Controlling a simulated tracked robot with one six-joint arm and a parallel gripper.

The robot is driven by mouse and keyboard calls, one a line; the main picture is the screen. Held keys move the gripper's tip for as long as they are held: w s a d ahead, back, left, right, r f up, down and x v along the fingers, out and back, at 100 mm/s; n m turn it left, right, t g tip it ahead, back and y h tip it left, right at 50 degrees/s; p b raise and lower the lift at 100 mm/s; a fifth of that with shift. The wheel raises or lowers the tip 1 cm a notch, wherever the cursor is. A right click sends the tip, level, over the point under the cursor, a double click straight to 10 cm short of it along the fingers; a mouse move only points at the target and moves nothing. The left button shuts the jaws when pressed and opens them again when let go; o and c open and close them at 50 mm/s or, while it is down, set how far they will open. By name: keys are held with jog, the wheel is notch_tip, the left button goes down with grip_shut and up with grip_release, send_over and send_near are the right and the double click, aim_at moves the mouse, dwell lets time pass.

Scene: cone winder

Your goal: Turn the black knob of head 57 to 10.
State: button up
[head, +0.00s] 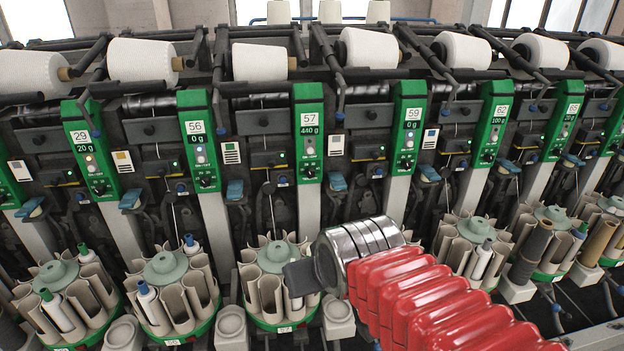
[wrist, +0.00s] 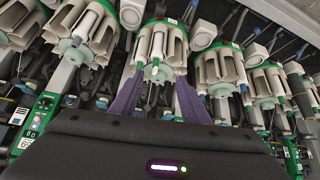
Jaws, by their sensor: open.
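The green panel of head 57 (head: 309,125) is in the middle of the head view, with a display reading 440 g. Its black knob (head: 310,172) is at the panel's lower end; its pointer setting is too small to read. My gripper (head: 298,278) is well below the knob, in front of the bobbin magazine under that panel, and touches nothing that I can see. In the wrist view my gripper (wrist: 158,98) shows two dark fingers spread apart with nothing between them. I cannot make out head 57's knob in the wrist view.
Neighbouring green panels of head 56 (head: 199,140) and head 59 (head: 408,125) stand on either side. Round bobbin magazines (head: 166,265) with grey tubes line the front below. White yarn cones (head: 258,62) and black arms run along the top. Blue levers (head: 337,182) jut out between panels.

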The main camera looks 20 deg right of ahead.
aim_at(311, 176)
jog(key=w+d+f+t+h, duration=0.1)
jog(key=w+d+f+t, duration=0.1)
jog(key=w, duration=0.6)
jog(key=w+d+f+t+h, duration=0.1)
jog(key=w+d+t, duration=0.4)
jog(key=w, duration=0.4)
jog(key=w+d+f+t+h, duration=0.1)
jog(key=w+d+f+t, duration=0.1)
jog(key=w+d, duration=0.3)
jog(key=shift+w+f+m+t+h, duration=0.35)
jog(key=shift+w+t, duration=0.35)
jog(key=shift+w, duration=1.5)
jog(key=x, duration=1.4)
jog(key=shift+a, duration=0.1)
jog(key=shift+s, duration=0.1)
jog(key=shift+c, duration=0.5)
